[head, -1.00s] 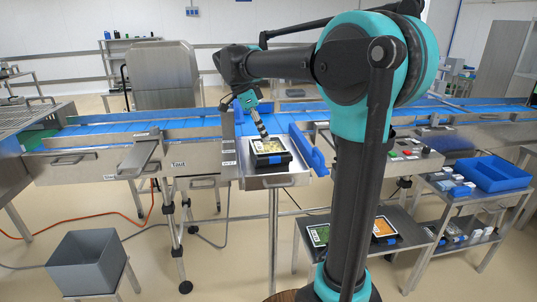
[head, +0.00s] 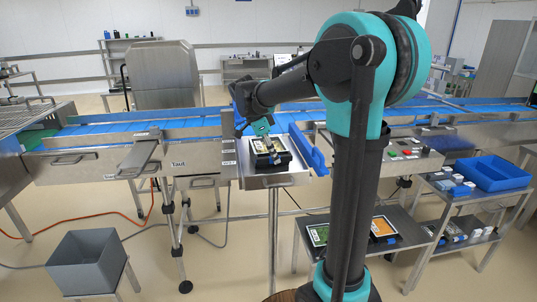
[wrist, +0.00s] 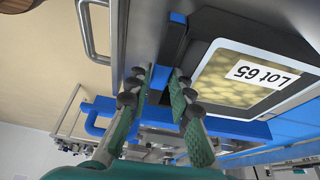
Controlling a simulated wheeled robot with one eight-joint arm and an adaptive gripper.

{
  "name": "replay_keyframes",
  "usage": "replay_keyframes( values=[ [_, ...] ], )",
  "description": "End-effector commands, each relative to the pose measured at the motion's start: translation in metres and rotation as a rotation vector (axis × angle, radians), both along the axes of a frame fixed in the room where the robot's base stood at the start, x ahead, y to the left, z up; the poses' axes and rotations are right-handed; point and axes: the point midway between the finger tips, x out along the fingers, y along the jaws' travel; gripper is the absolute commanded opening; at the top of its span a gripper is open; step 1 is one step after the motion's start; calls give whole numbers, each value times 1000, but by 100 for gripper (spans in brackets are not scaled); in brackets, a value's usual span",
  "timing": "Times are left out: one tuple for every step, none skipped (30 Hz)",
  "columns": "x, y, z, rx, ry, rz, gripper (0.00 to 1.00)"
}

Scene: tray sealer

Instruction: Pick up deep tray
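The deep tray (head: 286,159) is black, with pale yellow contents under a film. In the wrist view the tray (wrist: 207,48) is at the right, with a white "Lot 65" label (wrist: 262,74). My gripper (head: 274,158) is low at the tray and covers part of it in the head view. In the wrist view my gripper (wrist: 165,73) has its fingers apart beside the tray's near edge. A dark strip with a blue end shows between them; I cannot tell whether they touch it.
A blue guide (head: 307,149) stands along the platform's right side. The blue conveyor (head: 190,125) runs behind. Two other filled trays (head: 318,235) (head: 383,228) lie on a low shelf. A blue crate (head: 494,174) is at right.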

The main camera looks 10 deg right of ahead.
Motion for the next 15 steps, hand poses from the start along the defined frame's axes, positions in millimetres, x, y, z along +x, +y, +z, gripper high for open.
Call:
replay_keyframes(
  values=[
    [0, 0, 0, 0, 0, 0, 21],
    [0, 0, 0, 0, 0, 0, 21],
    [0, 0, 0, 0, 0, 0, 21],
    [0, 0, 0, 0, 0, 0, 21],
    [0, 0, 0, 0, 0, 0, 21],
    [0, 0, 0, 0, 0, 0, 21],
    [0, 0, 0, 0, 0, 0, 21],
    [0, 0, 0, 0, 0, 0, 21],
    [0, 0, -1, 0, 0, 0, 21],
    [0, 0, -1, 0, 0, 0, 21],
    [0, 0, -1, 0, 0, 0, 21],
    [0, 0, -2, 0, 0, 0, 21],
    [0, 0, -2, 0, 0, 0, 21],
    [0, 0, -3, 0, 0, 0, 21],
    [0, 0, -3, 0, 0, 0, 21]
  ],
)
